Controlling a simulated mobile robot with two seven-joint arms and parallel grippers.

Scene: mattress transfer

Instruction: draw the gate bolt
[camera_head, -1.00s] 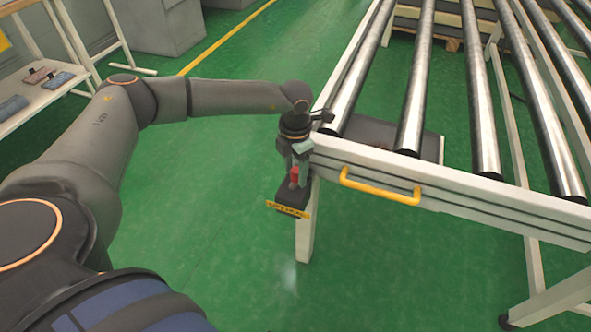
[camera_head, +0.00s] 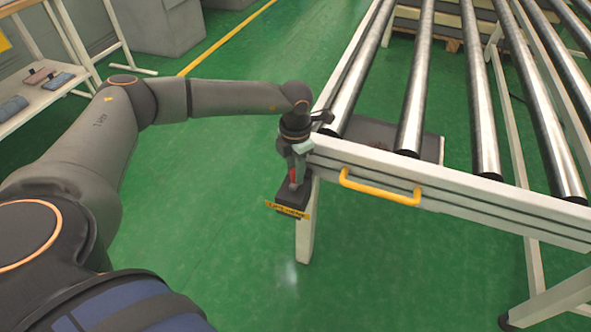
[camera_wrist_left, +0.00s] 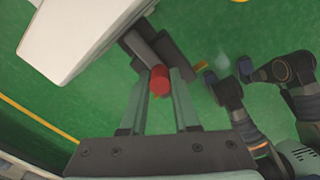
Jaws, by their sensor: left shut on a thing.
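The gate bolt shows as a red knob (camera_head: 293,175) on a dark block (camera_head: 292,196) with a yellow label, at the left end of the roller table's white front beam. My left gripper (camera_head: 297,163) reaches down to the knob from above, beside the beam's corner. In the left wrist view the red knob (camera_wrist_left: 159,81) sits at the fingertips of my left gripper (camera_wrist_left: 160,90), which is shut on it. The dark block (camera_wrist_left: 150,45) lies beyond the knob. The fingers partly hide the knob in the head view.
The roller table (camera_head: 460,195) has a yellow handle (camera_head: 380,187) on its front beam, close to the right of my left gripper. A dark panel (camera_head: 370,133) lies under the rollers. Green floor (camera_head: 220,230) is clear below and left. A white shelf (camera_head: 45,95) stands far left.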

